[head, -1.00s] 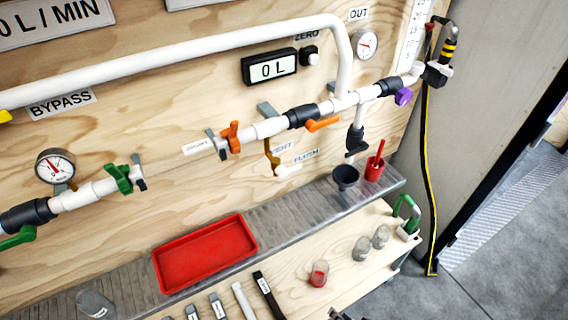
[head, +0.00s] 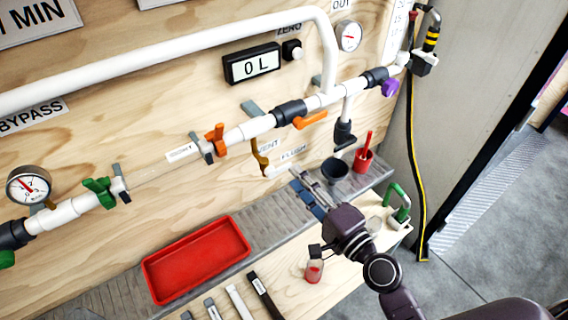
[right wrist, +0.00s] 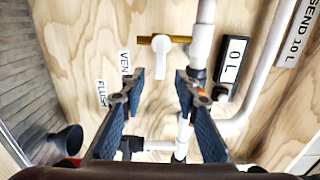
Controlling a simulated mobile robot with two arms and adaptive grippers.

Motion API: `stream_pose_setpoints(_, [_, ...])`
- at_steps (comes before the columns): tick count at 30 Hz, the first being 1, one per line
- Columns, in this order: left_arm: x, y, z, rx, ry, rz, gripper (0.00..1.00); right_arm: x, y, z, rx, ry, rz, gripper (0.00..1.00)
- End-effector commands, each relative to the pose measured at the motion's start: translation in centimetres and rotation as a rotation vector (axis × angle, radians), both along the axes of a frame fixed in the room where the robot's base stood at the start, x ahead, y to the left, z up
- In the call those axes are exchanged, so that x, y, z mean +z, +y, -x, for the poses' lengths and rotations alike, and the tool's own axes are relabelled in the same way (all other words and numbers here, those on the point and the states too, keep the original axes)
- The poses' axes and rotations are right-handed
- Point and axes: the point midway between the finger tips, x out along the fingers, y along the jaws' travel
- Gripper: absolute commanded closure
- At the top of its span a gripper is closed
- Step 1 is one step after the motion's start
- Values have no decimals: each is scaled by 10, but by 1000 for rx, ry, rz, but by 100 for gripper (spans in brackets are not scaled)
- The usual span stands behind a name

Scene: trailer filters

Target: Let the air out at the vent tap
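The vent tap (head: 260,152) is a brass-coloured fitting with a white spout (head: 283,171) on the wooden panel, beside the VENT and FLUSH labels. In the right wrist view the brass part (right wrist: 160,39) lies sideways and the white piece (right wrist: 160,60) points toward me. My right gripper (head: 298,182) is in front of the panel, just below and right of the spout. In the right wrist view my right gripper (right wrist: 158,86) is open and empty, with the white piece framed beyond the fingertips, apart from them. My left gripper is not in view.
A dark funnel cup (head: 335,170) and a red cup (head: 364,158) sit close to the right gripper. An orange lever (head: 310,120) and white pipe are above.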

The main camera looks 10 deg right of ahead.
Motion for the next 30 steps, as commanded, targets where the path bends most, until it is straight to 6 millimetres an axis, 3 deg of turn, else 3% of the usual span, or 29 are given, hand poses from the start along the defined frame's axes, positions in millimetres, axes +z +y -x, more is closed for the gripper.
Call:
stream_pose_setpoints(10, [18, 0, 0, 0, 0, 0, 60, 1, 18, -45, 0, 0, 2, 71])
stream_pose_setpoints(22, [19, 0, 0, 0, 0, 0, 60, 0, 22, -53, 1, 1, 3, 71])
stream_pose_setpoints(30, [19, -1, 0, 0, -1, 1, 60, -1, 22, -53, 1, 1, 3, 99])
